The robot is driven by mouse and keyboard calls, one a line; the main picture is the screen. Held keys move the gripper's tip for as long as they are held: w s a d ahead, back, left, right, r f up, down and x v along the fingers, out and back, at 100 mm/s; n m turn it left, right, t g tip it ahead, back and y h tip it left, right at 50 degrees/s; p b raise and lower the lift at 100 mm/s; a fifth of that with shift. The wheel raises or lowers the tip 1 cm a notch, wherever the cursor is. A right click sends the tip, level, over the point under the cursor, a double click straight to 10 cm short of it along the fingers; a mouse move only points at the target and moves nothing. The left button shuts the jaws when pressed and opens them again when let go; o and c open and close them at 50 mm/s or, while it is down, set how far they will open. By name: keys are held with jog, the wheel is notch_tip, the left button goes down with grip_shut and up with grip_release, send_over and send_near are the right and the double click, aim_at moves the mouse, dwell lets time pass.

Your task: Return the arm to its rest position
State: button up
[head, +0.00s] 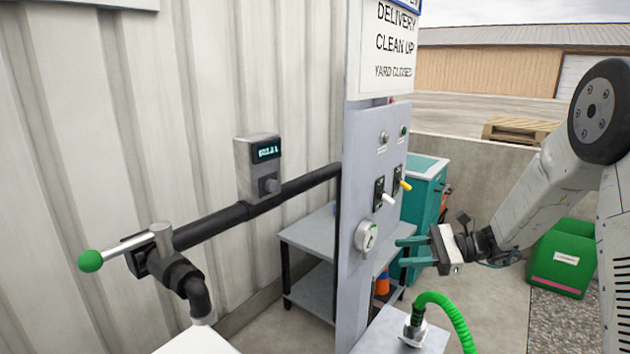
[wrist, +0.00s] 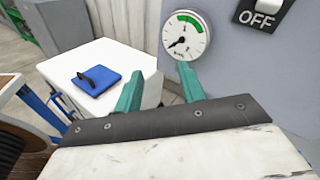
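My gripper (head: 401,251) is at the right of the head view, beside the front of the grey panel (head: 362,180). Its two teal fingers point left toward the panel. In the wrist view the gripper (wrist: 160,80) has its fingers spread apart with nothing between them. The arm reaches in from the right, bent, clear of the ground. A round gauge (wrist: 187,35) on the panel shows just beyond the fingers in the wrist view. I cannot tell whether a finger touches the panel.
A green hose (head: 445,303) rises below my gripper. A green-handled valve (head: 120,248) and meter (head: 258,168) sit on the black pipe at left. A grey table (head: 310,235), teal cabinet (head: 425,190) and green bin (head: 562,262) stand behind.

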jog(key=s+d+r+n+h, duration=0.1)
jog(key=s+r+n+h, duration=0.2)
jog(key=s, duration=0.8)
jog(key=s+d+r+n+h, duration=0.2)
jog(key=s+n+h, duration=0.5)
jog(key=s, duration=0.5)
jog(key=s+d+r+n+h, duration=0.1)
jog(key=s+r+n+h, duration=0.3)
jog(key=s, duration=0.8)
jog(key=shift+s+d+n+h, duration=0.3)
jog(key=shift+n+h, duration=0.5)
jog(key=shift+h, duration=0.4)
jog(key=shift+r, duration=0.1)
